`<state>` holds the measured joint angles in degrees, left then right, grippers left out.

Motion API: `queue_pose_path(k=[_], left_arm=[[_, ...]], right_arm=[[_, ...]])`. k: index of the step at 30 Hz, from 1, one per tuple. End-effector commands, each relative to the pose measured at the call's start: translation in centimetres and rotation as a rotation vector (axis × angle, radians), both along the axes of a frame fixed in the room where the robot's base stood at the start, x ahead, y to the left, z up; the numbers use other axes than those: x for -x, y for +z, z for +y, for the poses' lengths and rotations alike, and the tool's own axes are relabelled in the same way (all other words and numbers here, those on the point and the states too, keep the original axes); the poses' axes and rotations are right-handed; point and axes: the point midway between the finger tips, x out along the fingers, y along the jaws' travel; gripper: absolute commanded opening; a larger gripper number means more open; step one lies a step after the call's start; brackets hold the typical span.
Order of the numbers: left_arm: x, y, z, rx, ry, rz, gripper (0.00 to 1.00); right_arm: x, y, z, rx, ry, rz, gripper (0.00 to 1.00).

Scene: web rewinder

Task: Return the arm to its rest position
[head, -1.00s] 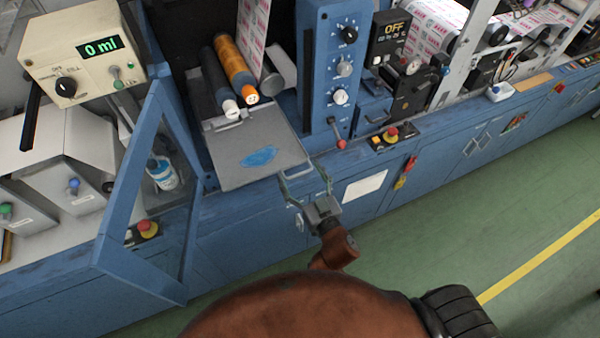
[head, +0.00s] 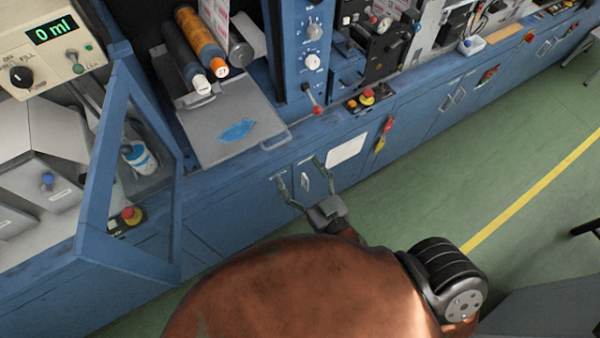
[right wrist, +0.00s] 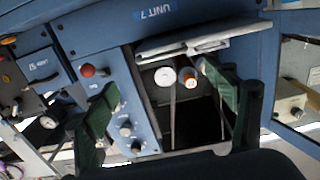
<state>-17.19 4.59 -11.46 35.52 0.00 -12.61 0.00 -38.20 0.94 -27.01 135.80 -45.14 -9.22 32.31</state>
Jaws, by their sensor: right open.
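My right gripper (head: 302,180) is open and empty in the head view, in front of the blue cabinet face below the grey tray. Its two green-padded fingers stand wide apart in the right wrist view (right wrist: 168,108), with nothing between them but the machine beyond. My right arm comes up from the bottom of the head view and hides part of the floor and cabinet. My left gripper is not in view.
The grey tray (head: 200,145) bears a blue patch (head: 237,131) and sticks out above the gripper. A blue-framed door (head: 98,150) stands open at left. A red-knobbed lever (head: 317,108) is on the machine. Green floor (head: 430,200) is clear at right.

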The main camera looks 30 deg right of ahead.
Motion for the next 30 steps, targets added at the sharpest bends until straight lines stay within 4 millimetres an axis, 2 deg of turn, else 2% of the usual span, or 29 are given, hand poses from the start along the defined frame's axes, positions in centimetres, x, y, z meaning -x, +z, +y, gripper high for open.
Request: queue_pose_path(k=[6,23,26,29,30], left_arm=[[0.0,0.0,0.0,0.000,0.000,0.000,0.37],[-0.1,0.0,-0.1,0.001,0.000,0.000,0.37],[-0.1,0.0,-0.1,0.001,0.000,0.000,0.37],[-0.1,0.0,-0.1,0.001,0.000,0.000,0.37],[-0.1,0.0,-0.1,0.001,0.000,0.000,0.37]], right_arm=[[0.7,0.1,-0.1,0.001,0.000,-0.001,0.78],[0.6,-0.3,0.0,0.001,0.002,0.005,0.78],[0.3,-2.6,0.4,0.008,0.011,0.038,0.78],[-0.2,-7.7,1.0,0.024,0.029,0.114,0.78],[-0.4,-10.3,1.2,0.034,0.038,0.154,0.78]])
